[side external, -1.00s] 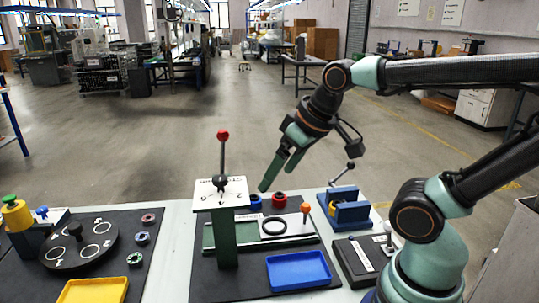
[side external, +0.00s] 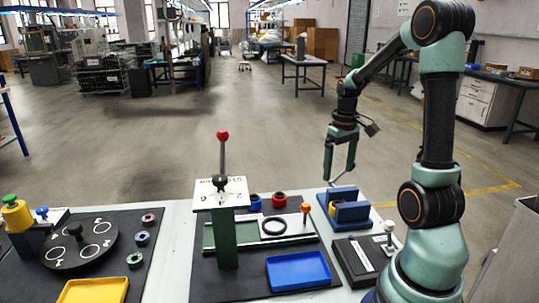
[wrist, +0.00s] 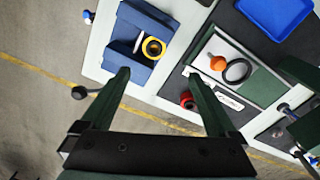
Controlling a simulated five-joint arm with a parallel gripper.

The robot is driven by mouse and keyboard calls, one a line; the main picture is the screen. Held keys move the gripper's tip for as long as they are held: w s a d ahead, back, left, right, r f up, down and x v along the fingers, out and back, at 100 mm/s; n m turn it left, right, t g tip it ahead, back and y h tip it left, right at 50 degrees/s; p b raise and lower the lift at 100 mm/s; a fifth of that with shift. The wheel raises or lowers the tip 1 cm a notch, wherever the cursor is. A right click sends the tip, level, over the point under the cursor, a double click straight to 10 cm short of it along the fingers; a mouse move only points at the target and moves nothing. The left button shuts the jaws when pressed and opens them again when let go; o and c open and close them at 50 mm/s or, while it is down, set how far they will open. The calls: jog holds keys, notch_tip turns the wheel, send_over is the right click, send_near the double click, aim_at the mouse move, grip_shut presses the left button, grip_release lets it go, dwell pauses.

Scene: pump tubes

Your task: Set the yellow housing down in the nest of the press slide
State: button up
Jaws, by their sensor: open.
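The yellow housing (wrist: 153,48) shows as a yellow ring with a dark centre, at the blue fixture (wrist: 150,28) in the wrist view. In the side view only a small part of the housing (side external: 333,210) shows inside the blue fixture (side external: 352,213). The press slide (side external: 293,222) is a pale plate with an orange knob and a black ring, which appears to be its nest (side external: 274,227); this ring also shows in the wrist view (wrist: 237,71). My gripper (side external: 339,180) is open and empty, pointing down above the blue fixture, apart from the housing.
A post with a white sign (side external: 221,194) and a red-knobbed lever stands left of the slide. A blue tray (side external: 298,270) lies in front.

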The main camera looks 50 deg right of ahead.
jog(key=f, duration=0.8)
jog(key=d+f, duration=0.1)
jog(key=f, duration=0.4)
jog(key=shift+s+d, duration=0.1)
jog(key=shift+s, duration=0.2)
grip_shut()
